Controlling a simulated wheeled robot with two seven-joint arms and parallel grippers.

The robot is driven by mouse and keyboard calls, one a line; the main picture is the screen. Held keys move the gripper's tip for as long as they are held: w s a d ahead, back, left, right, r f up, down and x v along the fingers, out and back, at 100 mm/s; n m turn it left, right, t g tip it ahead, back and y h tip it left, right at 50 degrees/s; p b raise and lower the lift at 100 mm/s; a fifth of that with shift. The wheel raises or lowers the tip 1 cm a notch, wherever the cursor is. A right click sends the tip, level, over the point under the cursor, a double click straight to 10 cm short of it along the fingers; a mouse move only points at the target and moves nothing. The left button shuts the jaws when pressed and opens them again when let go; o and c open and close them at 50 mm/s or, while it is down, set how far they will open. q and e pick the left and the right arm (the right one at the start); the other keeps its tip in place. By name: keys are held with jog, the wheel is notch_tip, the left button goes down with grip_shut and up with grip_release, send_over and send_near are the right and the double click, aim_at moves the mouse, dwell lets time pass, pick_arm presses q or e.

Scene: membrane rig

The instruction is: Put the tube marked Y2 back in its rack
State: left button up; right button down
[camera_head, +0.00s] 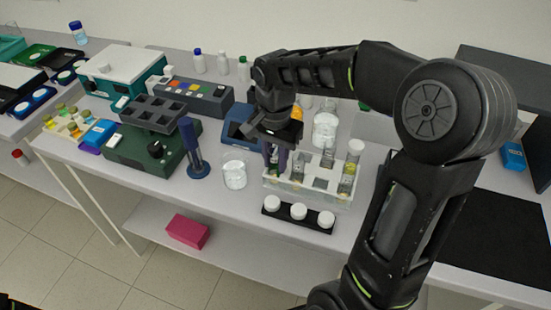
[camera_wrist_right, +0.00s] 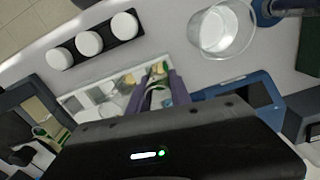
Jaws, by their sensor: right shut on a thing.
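My right gripper (camera_head: 277,158) points down at the left end of a clear white rack (camera_head: 310,191) on the bench. Its purple-grey fingers are shut on a tube, which is mostly hidden by them. In the right wrist view the gripper (camera_wrist_right: 160,88) shows the held tube (camera_wrist_right: 157,92) between the fingers, with a little green showing. The tube is at or in the rack's left end; I cannot tell how deep it sits. Several other tubes, one a white-capped tube (camera_head: 349,172), stand in the rack. I cannot read any Y2 mark. My left gripper is out of view.
A glass beaker (camera_head: 234,173) stands left of the rack, and a black holder with three white caps (camera_head: 298,212) lies in front. A blue stand (camera_head: 194,150) is farther left.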

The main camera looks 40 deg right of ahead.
jog(key=shift+f, duration=0.1)
jog(key=c, duration=1.1)
grip_release()
notch_tip(320, 180, up, 8)
jog(key=shift+b, duration=0.3)
jog(key=shift+f, duration=0.1)
